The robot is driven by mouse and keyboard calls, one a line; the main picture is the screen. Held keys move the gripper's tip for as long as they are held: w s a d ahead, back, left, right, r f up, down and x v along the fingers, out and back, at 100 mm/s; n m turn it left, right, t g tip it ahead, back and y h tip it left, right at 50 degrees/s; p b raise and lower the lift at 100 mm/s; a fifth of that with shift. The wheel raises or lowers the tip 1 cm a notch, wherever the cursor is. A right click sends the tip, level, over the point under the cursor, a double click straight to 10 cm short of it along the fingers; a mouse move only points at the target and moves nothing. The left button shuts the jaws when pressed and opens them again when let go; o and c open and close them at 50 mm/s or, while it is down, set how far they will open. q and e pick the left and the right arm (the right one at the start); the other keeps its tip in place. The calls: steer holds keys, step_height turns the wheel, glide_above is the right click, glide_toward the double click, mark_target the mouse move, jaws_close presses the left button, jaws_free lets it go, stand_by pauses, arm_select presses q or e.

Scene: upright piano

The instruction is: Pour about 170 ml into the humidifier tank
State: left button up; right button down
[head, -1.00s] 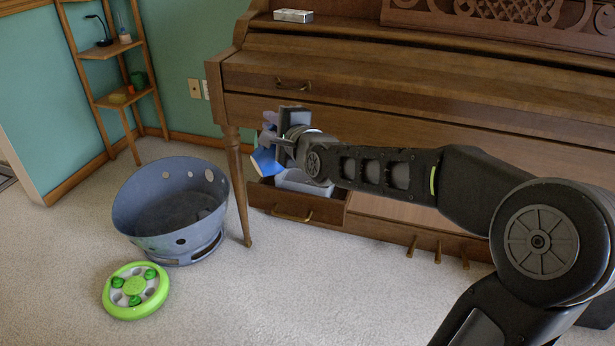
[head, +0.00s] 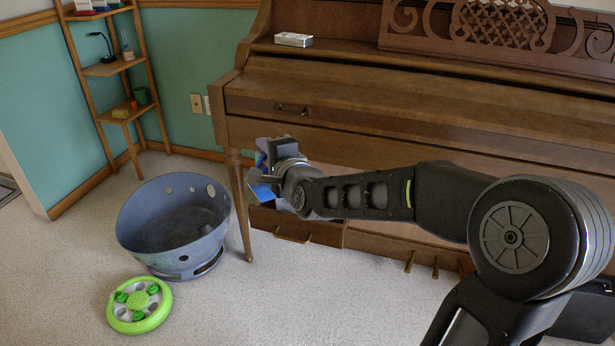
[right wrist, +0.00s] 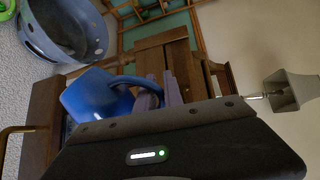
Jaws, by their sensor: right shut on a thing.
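My right gripper (head: 264,165) is in front of the piano's left part, near its front leg. It is shut on a blue jug (head: 262,190), which is mostly hidden by the gripper in the head view. In the right wrist view the blue jug (right wrist: 92,97) shows with its looped handle between the purple-grey fingers (right wrist: 172,90). Its contents and exact tilt cannot be told. I cannot make out the humidifier tank in the current views. My left gripper is not in view.
An open drawer (head: 310,231) sits low under the piano (head: 330,115), partly behind my right arm. A blue-grey tub (head: 150,235) and a green round toy (head: 140,306) lie on the carpet. A corner shelf (head: 112,67) stands at the back left.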

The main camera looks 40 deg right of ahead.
steer(key=shift+a+f+n, duration=0.2)
steer(key=shift+f+n, duration=0.1)
steer(key=shift+f, duration=0.1)
stand_by(0.3)
steer(key=shift+w+a+r+n+h+p, duration=0.1)
steer(key=shift+a+r+n+h+p, duration=0.2)
steer(key=shift+a+n+p, duration=0.4)
steer(key=shift+a+r+n+p, duration=0.1)
steer(key=shift+a+n+p, duration=0.2)
steer(key=shift+n+p, duration=0.35)
steer(key=shift+a+n+h, duration=0.3)
steer(key=shift+n, duration=0.35)
steer(key=shift+w+a, duration=0.1)
